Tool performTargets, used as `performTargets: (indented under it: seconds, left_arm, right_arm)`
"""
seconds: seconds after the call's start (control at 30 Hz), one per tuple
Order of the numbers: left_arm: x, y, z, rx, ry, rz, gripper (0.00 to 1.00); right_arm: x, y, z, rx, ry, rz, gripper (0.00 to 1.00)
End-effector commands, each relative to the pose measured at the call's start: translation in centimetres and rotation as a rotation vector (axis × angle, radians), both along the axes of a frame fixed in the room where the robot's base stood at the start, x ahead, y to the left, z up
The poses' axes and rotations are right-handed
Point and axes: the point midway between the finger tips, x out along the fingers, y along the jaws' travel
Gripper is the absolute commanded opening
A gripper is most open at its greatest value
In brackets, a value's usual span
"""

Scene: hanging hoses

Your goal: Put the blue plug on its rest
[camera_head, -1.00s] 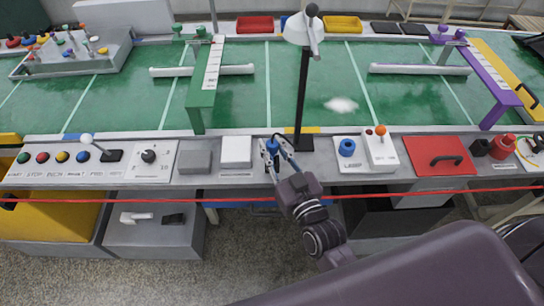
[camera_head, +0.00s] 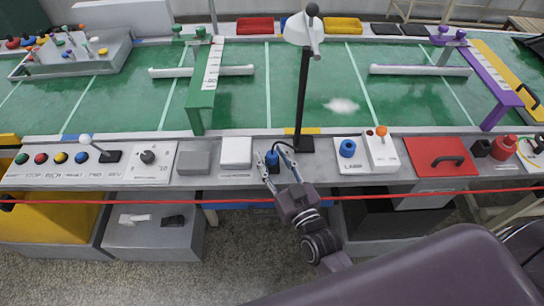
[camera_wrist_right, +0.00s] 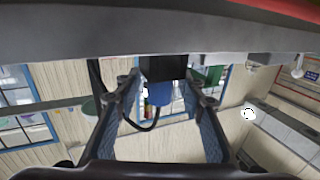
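The blue plug (camera_head: 272,158) stands at the front of the console, right of the white box, with a black block (camera_wrist_right: 163,67) at one end of it. In the right wrist view the blue plug (camera_wrist_right: 160,97) is between my fingers, with a visible gap on each side. A black cable loops from it. My right gripper (camera_head: 279,162) is open around the plug; it also shows in the wrist view (camera_wrist_right: 160,110). I cannot tell whether the black block is the rest. My left gripper is not in view.
A black lamp post (camera_head: 301,100) stands just behind the gripper. A red line (camera_head: 400,196) crosses in front of the console.

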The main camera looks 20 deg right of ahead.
Motion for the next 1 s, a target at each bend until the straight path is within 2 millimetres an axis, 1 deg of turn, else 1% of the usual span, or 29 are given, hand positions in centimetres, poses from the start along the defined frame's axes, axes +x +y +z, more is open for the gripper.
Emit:
performTargets:
  seconds: [0.17,0.27,0.37,0.7,0.83,1.0]
  left_arm:
    - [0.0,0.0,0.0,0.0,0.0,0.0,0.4]
    - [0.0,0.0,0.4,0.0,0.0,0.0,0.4]
    - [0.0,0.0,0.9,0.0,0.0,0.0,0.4]
    - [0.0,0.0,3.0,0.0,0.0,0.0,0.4]
    - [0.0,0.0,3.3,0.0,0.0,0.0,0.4]
    - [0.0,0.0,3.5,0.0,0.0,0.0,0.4]
  right_arm:
    - [0.0,0.0,0.1,0.0,0.0,0.0,0.36]
    - [-0.2,0.0,0.5,0.0,0.001,0.0,0.36]
    - [-1.6,-0.2,0.5,-0.001,0.004,0.0,0.36]
    - [-8.7,-1.0,0.5,-0.002,0.005,0.002,0.36]
    - [-10.6,-1.2,0.4,0.001,0.003,0.001,0.36]
    - [-11.8,-1.3,0.4,0.0,0.001,0.001,0.36]
